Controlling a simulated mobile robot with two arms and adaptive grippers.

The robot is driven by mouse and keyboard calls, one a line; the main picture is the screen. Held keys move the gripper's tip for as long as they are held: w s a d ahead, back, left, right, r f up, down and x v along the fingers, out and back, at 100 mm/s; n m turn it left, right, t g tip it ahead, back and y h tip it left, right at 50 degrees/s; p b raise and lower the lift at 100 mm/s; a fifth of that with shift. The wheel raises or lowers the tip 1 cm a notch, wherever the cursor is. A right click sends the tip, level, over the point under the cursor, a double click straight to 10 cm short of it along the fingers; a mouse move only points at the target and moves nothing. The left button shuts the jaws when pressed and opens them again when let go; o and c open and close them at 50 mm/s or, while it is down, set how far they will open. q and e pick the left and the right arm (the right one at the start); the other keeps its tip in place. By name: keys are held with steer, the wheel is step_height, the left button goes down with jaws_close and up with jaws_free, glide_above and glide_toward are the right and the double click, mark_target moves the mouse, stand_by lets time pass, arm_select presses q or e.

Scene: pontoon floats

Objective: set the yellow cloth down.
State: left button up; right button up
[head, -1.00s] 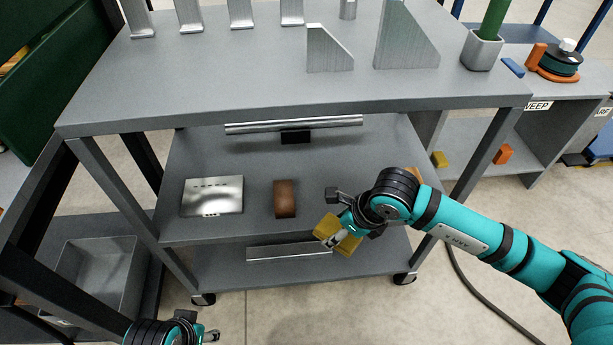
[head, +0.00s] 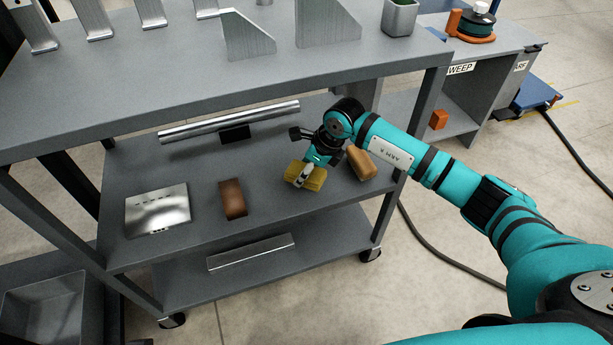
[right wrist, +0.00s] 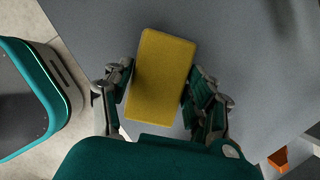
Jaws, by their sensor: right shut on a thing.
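The yellow cloth (head: 316,179) is a small folded block held in my right gripper (head: 304,176), over the right part of the cart's middle shelf (head: 270,222). In the right wrist view the cloth (right wrist: 160,76) lies between the two fingers of the right gripper (right wrist: 160,95), which press on its sides. The grey shelf shows behind it. I cannot tell whether the cloth touches the shelf. My left gripper is outside the head view.
On the middle shelf are a metal plate (head: 157,208), a brown block (head: 232,199), an orange-brown block (head: 362,163) close right of the gripper, and a metal bar (head: 228,122) at the back. The top shelf (head: 200,90) overhangs. A strip (head: 250,252) lies below.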

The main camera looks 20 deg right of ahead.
mark_target(317, 175)
step_height(317, 175, down, 2)
steer(key=shift+f, duration=0.15)
steer(key=o, duration=1.1)
steer(key=shift+c, duration=0.2)
steer(key=p+v, duration=0.1)
steer(key=v, duration=0.6)
steer(key=shift+s+d+r, duration=0.1)
steer(key=shift+r, duration=0.25)
